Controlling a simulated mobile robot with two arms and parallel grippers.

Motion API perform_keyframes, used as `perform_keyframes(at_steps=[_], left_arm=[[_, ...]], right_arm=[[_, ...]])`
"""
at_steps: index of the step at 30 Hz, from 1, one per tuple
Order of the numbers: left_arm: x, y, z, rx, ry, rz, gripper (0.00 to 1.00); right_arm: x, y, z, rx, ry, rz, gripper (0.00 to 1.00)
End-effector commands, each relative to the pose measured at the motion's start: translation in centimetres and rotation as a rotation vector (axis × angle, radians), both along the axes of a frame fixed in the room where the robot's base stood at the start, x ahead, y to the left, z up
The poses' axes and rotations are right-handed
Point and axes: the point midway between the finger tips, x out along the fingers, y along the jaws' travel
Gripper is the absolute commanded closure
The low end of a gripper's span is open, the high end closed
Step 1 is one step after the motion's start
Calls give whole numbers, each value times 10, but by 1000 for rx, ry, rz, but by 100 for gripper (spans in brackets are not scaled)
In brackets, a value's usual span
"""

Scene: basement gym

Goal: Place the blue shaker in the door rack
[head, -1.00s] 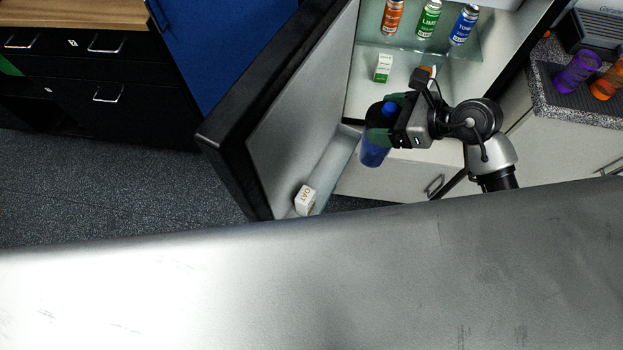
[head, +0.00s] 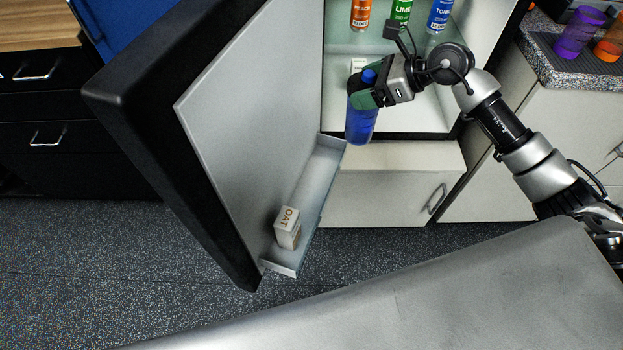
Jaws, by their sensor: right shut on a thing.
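The blue shaker (head: 361,124) is upright in my right gripper (head: 366,91), which is shut around its upper part below the blue cap. It hangs in front of the open fridge, to the right of the far end of the door rack and a little above it. The door rack (head: 318,180) is a pale shelf low on the inside of the open fridge door (head: 235,110). A white OAT carton (head: 288,228) stands in its near end, and the rest of the rack looks empty. My left gripper is out of view.
The fridge shelf holds an orange can (head: 361,14), a green LIME can (head: 401,10) and a blue TONIC can (head: 439,15). Purple (head: 578,32) and orange (head: 610,47) shakers stand on the right counter. A large grey surface (head: 430,295) fills the foreground.

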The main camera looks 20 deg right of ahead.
Motion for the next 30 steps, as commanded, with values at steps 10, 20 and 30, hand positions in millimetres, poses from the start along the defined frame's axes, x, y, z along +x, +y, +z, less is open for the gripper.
perform_keyframes(at_steps=[10, 20, 30], left_arm=[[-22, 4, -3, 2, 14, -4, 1], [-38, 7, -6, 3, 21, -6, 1], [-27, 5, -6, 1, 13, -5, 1]], right_arm=[[-15, 61, -34, 6, 0, 6, 80], [-26, 106, -62, 3, -2, 2, 80], [-26, 108, -102, 4, 0, 1, 80]])
